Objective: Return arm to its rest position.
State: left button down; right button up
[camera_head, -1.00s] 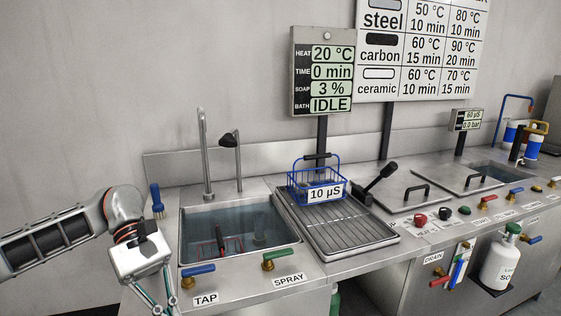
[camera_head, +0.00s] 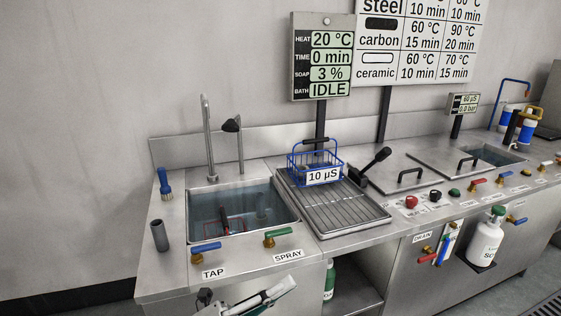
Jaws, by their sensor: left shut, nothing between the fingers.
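My left gripper (camera_head: 258,299) is at the bottom edge of the head view, in front of the sink cabinet and below the counter's front edge. Only its pale body and a bit of green linkage show; the rest is cut off by the frame. It is shut and holds nothing, and it touches nothing that I can see. My right gripper is not in view.
The steel counter (camera_head: 165,285) has a water-filled sink (camera_head: 215,207), a TAP handle (camera_head: 206,247) and a SPRAY handle (camera_head: 278,232). A blue wire basket (camera_head: 291,168) stands on the ribbed drainboard (camera_head: 345,214). A brush (camera_head: 164,181) and grey cylinder (camera_head: 159,236) stand left.

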pick_arm(q)
jog(key=s+a+f+n+t+y+p, duration=0.1)
jog(key=a+f+n+t+y, duration=0.3)
jog(key=a+f+n+y, duration=0.5)
jog(key=a+f+n+t+y+p, duration=0.1)
jog(key=a+f+n+t+y, duration=0.35)
jog(key=n, duration=0.75)
jog(key=s+a+f+n+g+y, duration=0.2)
jog(key=s+a+f+n+g, duration=0.1)
jog(key=s+f, duration=0.4)
jog(key=s+a+f+n+g+y+p, duration=0.1)
jog(key=s+a+f+n+g+y, duration=0.2)
jog(key=s+f+n, duration=0.3)
notch_tip(320, 180, down, 4)
jog(key=shift+s+a+r+g, duration=0.1)
jog(key=shift+s+a+g, duration=0.25)
jog(key=shift+s+a, duration=0.25)
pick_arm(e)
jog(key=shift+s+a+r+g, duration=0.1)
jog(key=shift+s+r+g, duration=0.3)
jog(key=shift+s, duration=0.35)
pick_arm(q)
jog(key=shift+d, duration=0.1)
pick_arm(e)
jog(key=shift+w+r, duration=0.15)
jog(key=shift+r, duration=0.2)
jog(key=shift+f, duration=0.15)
